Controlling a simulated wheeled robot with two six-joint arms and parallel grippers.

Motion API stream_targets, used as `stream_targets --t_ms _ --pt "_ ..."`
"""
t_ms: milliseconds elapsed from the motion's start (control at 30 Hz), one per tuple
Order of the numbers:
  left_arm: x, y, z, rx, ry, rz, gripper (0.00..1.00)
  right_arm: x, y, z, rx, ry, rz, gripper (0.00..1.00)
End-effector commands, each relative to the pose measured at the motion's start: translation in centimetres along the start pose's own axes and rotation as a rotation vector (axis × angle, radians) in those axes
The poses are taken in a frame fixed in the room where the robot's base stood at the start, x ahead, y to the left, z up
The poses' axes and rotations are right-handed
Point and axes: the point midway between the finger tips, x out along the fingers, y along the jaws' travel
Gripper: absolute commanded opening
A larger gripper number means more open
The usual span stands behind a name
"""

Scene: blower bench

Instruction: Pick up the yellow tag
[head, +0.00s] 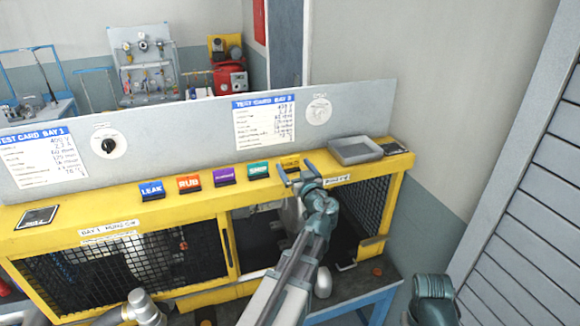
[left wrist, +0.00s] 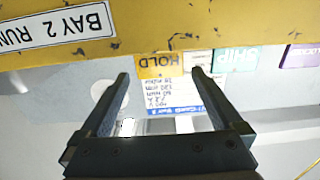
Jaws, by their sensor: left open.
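The yellow tag (head: 289,162), marked HOLD, stands on the yellow bench top at the right end of a row of coloured tags. My left gripper (head: 296,171) is open just in front of it, and partly covers it in the head view. In the left wrist view the yellow tag (left wrist: 158,66) shows upside down between and beyond the tips of the open left gripper (left wrist: 160,75). Nothing is between the fingers' inner faces. I see no contact with the tag. My right gripper is not in view.
Left of the yellow tag are teal (head: 258,170), purple (head: 224,175), orange (head: 189,183) and blue (head: 151,190) tags. A grey panel (head: 190,130) with test cards rises behind. Below are mesh-fronted bays (head: 120,268).

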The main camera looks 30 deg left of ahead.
Motion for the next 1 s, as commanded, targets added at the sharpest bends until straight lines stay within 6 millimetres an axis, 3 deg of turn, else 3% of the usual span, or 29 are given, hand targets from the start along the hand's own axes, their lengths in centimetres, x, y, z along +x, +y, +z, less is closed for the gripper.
stream_targets --t_ms 233,500,900,1000 --pt "3.8 0.1 -0.3 0.0 0.0 -0.003 1.0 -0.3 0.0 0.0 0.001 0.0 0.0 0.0" --pt "4.0 0.0 -0.3 0.0 0.0 0.0 0.98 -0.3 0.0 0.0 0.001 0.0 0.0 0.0" --pt "4.0 0.0 -0.3 0.0 0.0 -0.001 0.26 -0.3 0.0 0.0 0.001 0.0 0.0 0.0" --pt "4.0 0.0 -0.3 0.0 0.0 -0.001 0.26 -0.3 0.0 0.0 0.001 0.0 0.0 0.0"
